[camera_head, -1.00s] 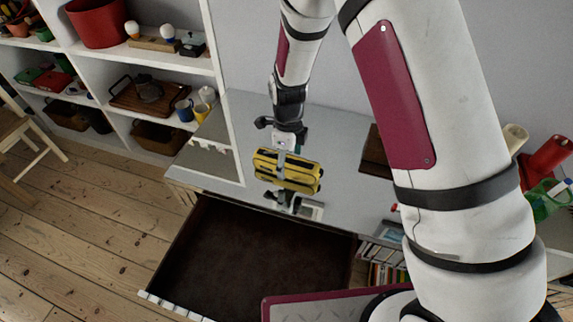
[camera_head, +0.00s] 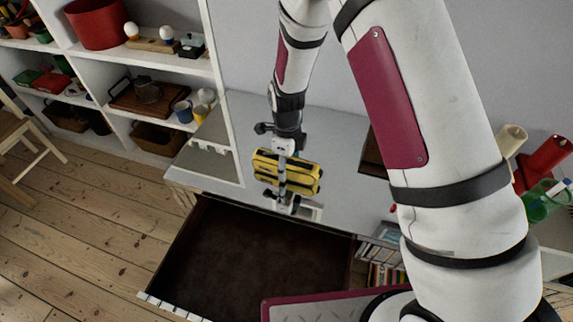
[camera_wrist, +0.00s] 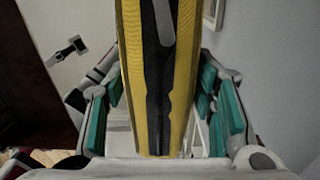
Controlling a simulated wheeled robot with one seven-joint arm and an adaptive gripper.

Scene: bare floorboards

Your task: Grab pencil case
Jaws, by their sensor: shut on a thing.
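The pencil case (camera_head: 303,173) is yellow with black bands. It is over the grey reflective desk top (camera_head: 340,145) in the head view. My gripper (camera_head: 284,160) comes down on it from above and is shut on it. In the wrist view the pencil case (camera_wrist: 158,80) stands upright in the picture between the teal finger pads of my gripper (camera_wrist: 160,105). A reflection shows below the case in the desk top. Whether the case touches the desk is hard to tell.
An open, empty dark drawer (camera_head: 255,255) juts out below the desk front. White shelves (camera_head: 150,65) with pots, mugs and baskets stand at the left. A dark box (camera_head: 374,152) is on the desk to the right. A red container (camera_head: 543,160) stands at the far right.

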